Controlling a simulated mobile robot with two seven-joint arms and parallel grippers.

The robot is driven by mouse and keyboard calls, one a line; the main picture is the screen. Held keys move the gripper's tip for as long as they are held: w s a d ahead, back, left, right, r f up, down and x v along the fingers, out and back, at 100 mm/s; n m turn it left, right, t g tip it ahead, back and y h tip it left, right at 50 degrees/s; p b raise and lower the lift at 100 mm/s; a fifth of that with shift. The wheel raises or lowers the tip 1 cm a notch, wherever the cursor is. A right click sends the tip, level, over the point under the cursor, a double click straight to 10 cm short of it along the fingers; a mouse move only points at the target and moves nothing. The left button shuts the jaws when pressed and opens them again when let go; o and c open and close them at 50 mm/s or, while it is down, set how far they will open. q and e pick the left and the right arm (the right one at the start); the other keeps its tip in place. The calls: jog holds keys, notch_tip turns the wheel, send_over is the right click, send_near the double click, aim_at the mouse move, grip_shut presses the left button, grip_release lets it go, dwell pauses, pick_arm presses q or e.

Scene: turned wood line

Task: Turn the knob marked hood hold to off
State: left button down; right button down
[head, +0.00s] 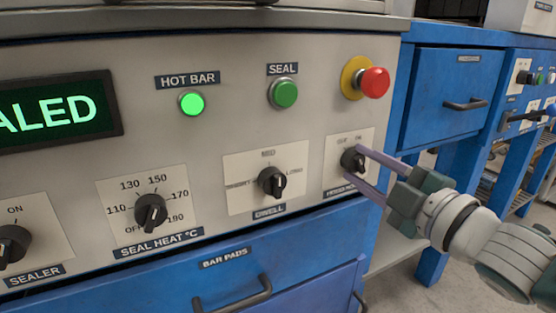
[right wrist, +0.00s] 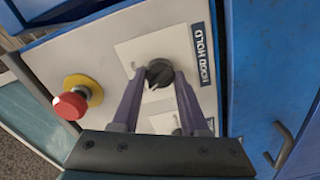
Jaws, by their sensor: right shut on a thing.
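The hood hold knob (head: 351,160) is a small black knob on a white plate at the right end of the grey panel. In the right wrist view the knob (right wrist: 160,70) sits beside its dark label (right wrist: 203,55), which reads HOOD HOLD. My right gripper (head: 356,161) is shut on the knob, one purple finger on each side. In the right wrist view the fingertips (right wrist: 157,78) straddle it. OFF and ON are printed above the knob in the head view. I cannot tell for sure which one its pointer faces. My left gripper is out of view.
A red stop button (head: 374,82) on a yellow collar juts out above the knob. A dwell knob (head: 272,182) and a seal heat knob (head: 151,212) are to the left. A lit green hot bar button (head: 191,103) and a blue drawer unit (head: 452,95) are near.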

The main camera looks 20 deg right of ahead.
dwell(0.3)
jog(key=shift+c, duration=2.1)
grip_release()
jog(key=shift+s, duration=0.1)
jog(key=shift+s, duration=0.25)
jog(key=s+p, duration=0.3)
jog(key=s, duration=0.6)
jog(key=shift+s+d, duration=0.15)
jog(key=shift+d, duration=0.2)
